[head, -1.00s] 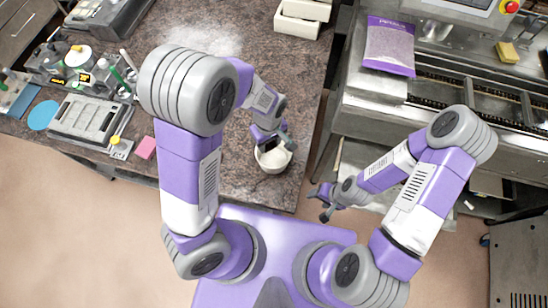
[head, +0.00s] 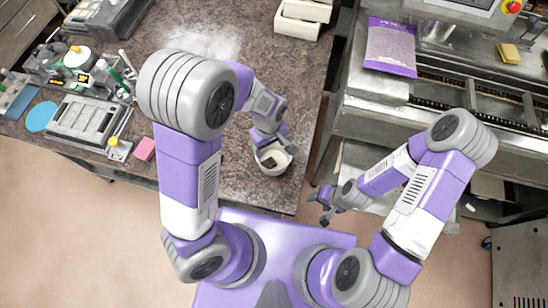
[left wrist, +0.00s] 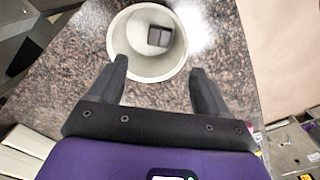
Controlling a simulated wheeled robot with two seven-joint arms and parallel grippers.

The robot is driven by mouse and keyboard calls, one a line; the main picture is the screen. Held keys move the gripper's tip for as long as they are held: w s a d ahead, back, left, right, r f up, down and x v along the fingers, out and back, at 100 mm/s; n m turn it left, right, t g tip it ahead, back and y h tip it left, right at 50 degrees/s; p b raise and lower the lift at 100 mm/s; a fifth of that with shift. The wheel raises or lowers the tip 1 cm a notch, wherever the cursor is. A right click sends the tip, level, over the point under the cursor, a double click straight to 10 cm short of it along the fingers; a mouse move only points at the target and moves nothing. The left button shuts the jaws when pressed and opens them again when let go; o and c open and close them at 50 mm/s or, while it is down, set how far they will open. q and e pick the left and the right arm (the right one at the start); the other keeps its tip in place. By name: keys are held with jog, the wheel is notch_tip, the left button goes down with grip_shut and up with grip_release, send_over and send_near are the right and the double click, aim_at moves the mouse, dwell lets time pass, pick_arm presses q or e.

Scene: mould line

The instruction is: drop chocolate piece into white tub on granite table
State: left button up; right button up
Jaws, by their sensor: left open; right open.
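The white tub (head: 283,168) stands on the granite table (head: 225,185) near its right front corner. A dark brown chocolate piece (head: 270,163) lies inside the tub. In the left wrist view, the chocolate piece (left wrist: 159,36) rests inside the tub (left wrist: 118,40), apart from the fingers. My left gripper (head: 270,143) is open and empty at the tub's rim; in the left wrist view its fingers (left wrist: 158,75) are spread in front of the tub. My right gripper (head: 324,205) is open and empty, off the table's right edge.
White containers (head: 297,22) stand at the table's back right. A purple bag (head: 390,47) lies on the steel machine (head: 440,80) to the right, across a narrow gap. A scale (head: 85,122), a pink block (head: 145,149) and several tools stand at the left. The table's middle is clear.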

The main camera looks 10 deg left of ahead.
pick_arm(q)
notch_tip(320, 180, up, 7)
jog(key=shift+r+p, duration=0.15)
jog(key=shift+p, duration=0.2)
dwell(0.4)
